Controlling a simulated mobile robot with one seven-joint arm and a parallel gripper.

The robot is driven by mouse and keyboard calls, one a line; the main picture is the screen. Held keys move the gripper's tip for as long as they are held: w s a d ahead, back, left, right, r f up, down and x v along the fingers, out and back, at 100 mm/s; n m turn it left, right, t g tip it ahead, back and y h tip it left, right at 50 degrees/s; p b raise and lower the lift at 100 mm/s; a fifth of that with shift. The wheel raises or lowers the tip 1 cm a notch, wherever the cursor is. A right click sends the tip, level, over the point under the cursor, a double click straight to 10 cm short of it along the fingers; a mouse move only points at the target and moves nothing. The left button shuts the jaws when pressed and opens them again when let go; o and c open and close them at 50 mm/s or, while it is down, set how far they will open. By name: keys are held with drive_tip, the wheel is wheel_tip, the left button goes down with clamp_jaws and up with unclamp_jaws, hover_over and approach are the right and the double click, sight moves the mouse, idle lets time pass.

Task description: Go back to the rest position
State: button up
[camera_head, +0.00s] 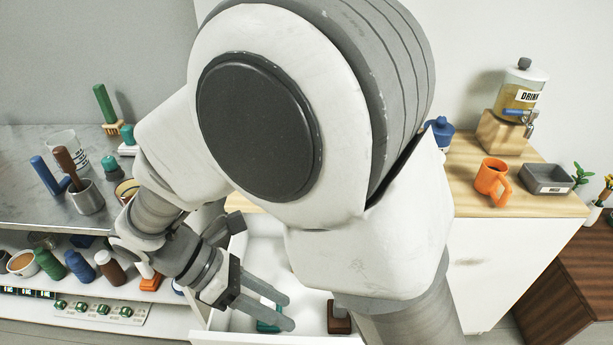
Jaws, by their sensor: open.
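My gripper (282,311) is at the lower middle of the head view, with its two grey fingers apart and nothing between them. It hangs over an open white drawer (232,325). A teal-green item (268,325) lies in the drawer just under the fingers, partly covered by them. A dark brown block-like item (339,318) lies farther right in the drawer, partly hidden by my arm. My arm fills the middle of the view and hides much of the drawer and counter.
A metal counter (20,190) at left holds cups, brushes and utensils, with jars on the shelf (135,295) below. A wooden counter (555,203) at right carries an orange mug (491,182), a drink dispenser (521,92) and a grey tray (546,180).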

drive_tip(key=w+d+r+m+t+y+p, duration=0.1)
drive_tip(key=d+r+m+t+y+p, duration=0.4)
drive_tip(key=d+r+m, duration=1.3)
drive_tip(key=shift+w+d+r+m+t+y, duration=0.3)
drive_tip(key=shift+m+t+y, duration=0.6)
drive_tip(key=shift+m+y, duration=1.25)
drive_tip(key=shift+s, duration=0.15)
